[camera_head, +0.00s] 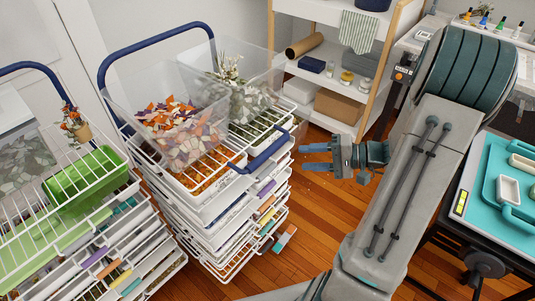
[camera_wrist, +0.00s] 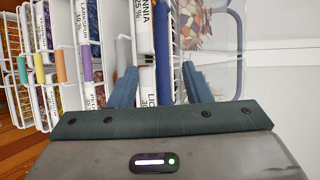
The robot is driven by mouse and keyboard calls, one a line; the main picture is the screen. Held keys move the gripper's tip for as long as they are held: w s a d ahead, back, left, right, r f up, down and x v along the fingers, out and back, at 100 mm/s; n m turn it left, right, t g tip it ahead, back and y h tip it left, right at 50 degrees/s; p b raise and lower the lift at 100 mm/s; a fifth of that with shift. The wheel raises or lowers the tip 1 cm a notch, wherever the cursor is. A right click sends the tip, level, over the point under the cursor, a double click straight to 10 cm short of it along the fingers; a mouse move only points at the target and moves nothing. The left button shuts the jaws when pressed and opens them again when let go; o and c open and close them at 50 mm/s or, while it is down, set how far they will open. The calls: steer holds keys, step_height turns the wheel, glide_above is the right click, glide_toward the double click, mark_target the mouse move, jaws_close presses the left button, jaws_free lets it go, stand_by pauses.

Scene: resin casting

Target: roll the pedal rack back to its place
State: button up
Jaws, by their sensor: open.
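The white wire rack with petal drawers (camera_head: 215,200) stands mid-floor, with a blue push handle at its back and a blue front bar (camera_head: 268,155). A clear bin of orange, white and purple petals (camera_head: 165,135) sits on top. My gripper (camera_head: 303,157) is open and empty, just right of the front bar, fingers pointing at it. In the wrist view, the blue bar (camera_wrist: 161,50) runs between the two fingers (camera_wrist: 160,88), with labelled drawer fronts behind. I cannot tell whether the bar is inside the jaws or just beyond them.
A second white wire rack (camera_head: 75,165) with a green bin (camera_head: 85,175) stands close at left. A wooden shelf unit (camera_head: 325,75) stands behind. A bench with a teal mat (camera_head: 515,185) is at right. Wooden floor (camera_head: 320,220) is clear between rack and my arm.

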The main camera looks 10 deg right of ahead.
mark_target(273, 153)
steer(key=shift+m+t, duration=0.3)
steer(key=shift+t, duration=0.5)
steer(key=x, duration=0.4)
steer(key=w+x, duration=0.1)
steer(key=x, duration=0.3)
steer(key=d+x, duration=0.1)
steer(key=x, duration=0.3)
steer(key=shift+w+a+f+p, duration=0.3)
steer(key=shift+w+f+p, duration=0.05)
steer(key=shift+f, duration=0.1)
jaws_close()
